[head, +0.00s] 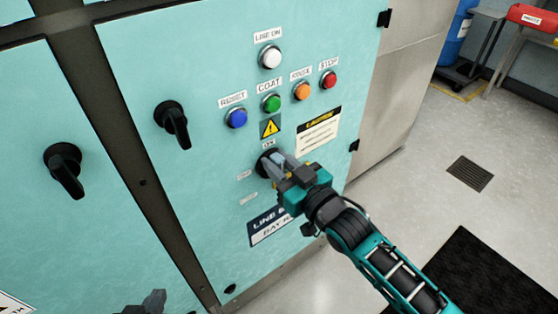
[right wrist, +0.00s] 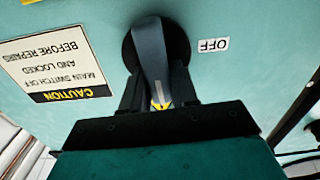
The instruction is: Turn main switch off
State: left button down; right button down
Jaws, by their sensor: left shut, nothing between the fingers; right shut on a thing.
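The main switch (head: 264,165) is a black rotary knob on the teal cabinet door, below the ON label (head: 268,143) and the yellow warning triangle. My right gripper (head: 275,165) is shut on its handle, reaching in from the lower right. My left gripper (head: 153,300) is shut and empty at the bottom edge, away from the switch.
Above the switch are blue (head: 236,118), green (head: 271,103), orange (head: 302,91) and red (head: 329,80) buttons and a white lamp (head: 270,57). A caution sign (head: 318,132) is to the right. Two black door handles (head: 172,122) (head: 64,168) stick out at left. Open floor lies right.

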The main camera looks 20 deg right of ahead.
jog(key=shift+a+r+n+p, duration=0.15)
jog(key=shift+a+n+p, duration=0.05)
jog(key=shift+n+p, duration=0.85)
jog(key=shift+s+a+n+p, duration=0.1)
jog(key=shift+n+p, duration=0.35)
jog(key=shift+n, duration=0.4)
jog(key=shift+a+n+p, duration=0.15)
jog(key=shift+n+p, duration=0.3)
jog(key=shift+n, duration=0.55)
jog(key=n, duration=0.4)
jog(key=f+n, duration=0.1)
jog(key=n, duration=0.2)
jog(key=a+f+n, duration=0.1)
jog(key=n, duration=0.3)
jog(key=shift+s+f+n, duration=0.1)
jog(key=shift+s+n, duration=0.1)
jog(key=shift+n, duration=0.1)
